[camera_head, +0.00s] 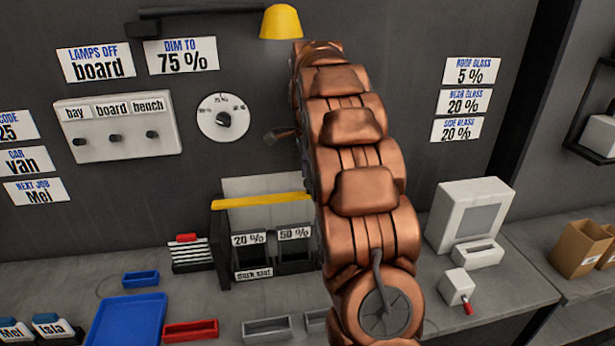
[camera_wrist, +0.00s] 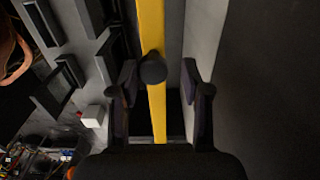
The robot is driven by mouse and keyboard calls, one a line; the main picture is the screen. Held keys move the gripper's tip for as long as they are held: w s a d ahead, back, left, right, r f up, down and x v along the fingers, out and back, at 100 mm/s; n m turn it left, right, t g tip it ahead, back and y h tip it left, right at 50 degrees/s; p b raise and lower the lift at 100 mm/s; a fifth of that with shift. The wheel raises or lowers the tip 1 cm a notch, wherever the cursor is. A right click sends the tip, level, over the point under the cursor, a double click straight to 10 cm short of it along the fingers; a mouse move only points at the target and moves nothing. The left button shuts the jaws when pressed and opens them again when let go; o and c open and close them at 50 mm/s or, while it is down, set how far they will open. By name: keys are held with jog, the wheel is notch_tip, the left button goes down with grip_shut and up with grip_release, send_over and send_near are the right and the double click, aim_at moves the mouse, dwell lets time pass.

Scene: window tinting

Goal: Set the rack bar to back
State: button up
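The yellow rack bar (camera_head: 262,201) lies across the top of the dark rack (camera_head: 222,245) on the bench. Its right end is hidden behind my arm. In the wrist view the bar (camera_wrist: 151,25) runs from top to bottom, with a round black knob (camera_wrist: 153,68) on it. My gripper (camera_wrist: 160,72) is open, with one finger on each side of the bar and knob. Gaps show between the fingers and the knob, and nothing is held.
A light panel (camera_head: 265,186) stands behind the bar. The rack has slots labelled 20 % and 50 %. A blue tray (camera_head: 127,320) and a red tray (camera_head: 190,330) lie left of it. A white machine (camera_head: 465,218) stands right of my arm. Wall switches (camera_head: 115,138) are above.

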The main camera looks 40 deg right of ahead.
jog(key=shift+o, duration=0.8)
jog(key=shift+a, duration=0.1)
